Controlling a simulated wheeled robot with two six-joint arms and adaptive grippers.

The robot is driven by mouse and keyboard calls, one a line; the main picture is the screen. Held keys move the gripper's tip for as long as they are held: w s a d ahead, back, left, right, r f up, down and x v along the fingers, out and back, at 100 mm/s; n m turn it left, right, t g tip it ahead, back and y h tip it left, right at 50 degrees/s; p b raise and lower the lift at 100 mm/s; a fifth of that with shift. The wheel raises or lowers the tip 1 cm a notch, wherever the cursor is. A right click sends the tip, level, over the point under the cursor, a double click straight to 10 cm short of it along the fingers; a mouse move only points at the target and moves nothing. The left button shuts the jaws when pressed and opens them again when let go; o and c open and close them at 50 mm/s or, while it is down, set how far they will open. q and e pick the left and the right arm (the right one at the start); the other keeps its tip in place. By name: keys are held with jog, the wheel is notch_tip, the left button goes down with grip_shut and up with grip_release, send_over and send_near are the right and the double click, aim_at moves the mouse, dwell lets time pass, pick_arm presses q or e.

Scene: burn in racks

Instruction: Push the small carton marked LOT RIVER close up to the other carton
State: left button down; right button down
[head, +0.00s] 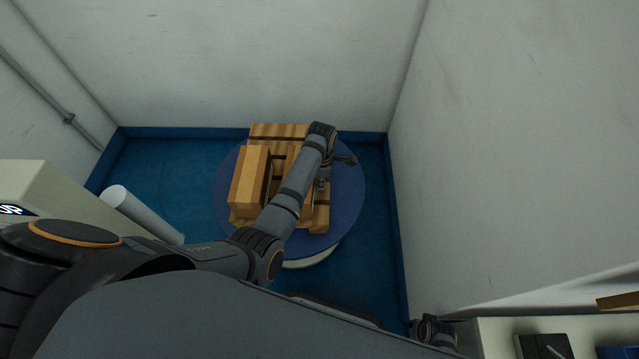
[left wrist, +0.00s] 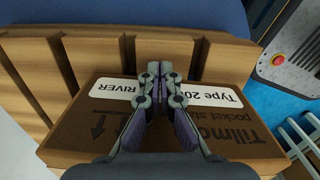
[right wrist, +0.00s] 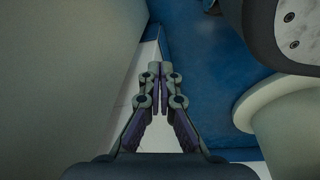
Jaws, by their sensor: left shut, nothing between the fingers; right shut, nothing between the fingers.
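A brown carton with white labels reading RIVER and "Type 20" (left wrist: 112,117) lies below my left gripper in the left wrist view. Its print is upside down, and my fingers cover its middle. My left gripper (left wrist: 162,76) is shut and empty, its tips reaching past the carton's upper edge; contact cannot be told. In the head view this gripper (head: 322,186) is low over the right part of the pallet. A tall light-brown carton (head: 247,180) stands on the pallet's left; its marking is not readable. My left arm hides much between. My right gripper (right wrist: 160,80) is shut and empty.
The wooden pallet (head: 265,130) rests on a round blue turntable (head: 348,195) in a walled corner. A grey unit with a red button (left wrist: 285,50) shows in the left wrist view. My right gripper hangs beside a grey wall.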

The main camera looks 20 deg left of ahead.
pick_arm(q)
jog(key=shift+s+a, duration=0.1)
jog(key=shift+a, duration=0.1)
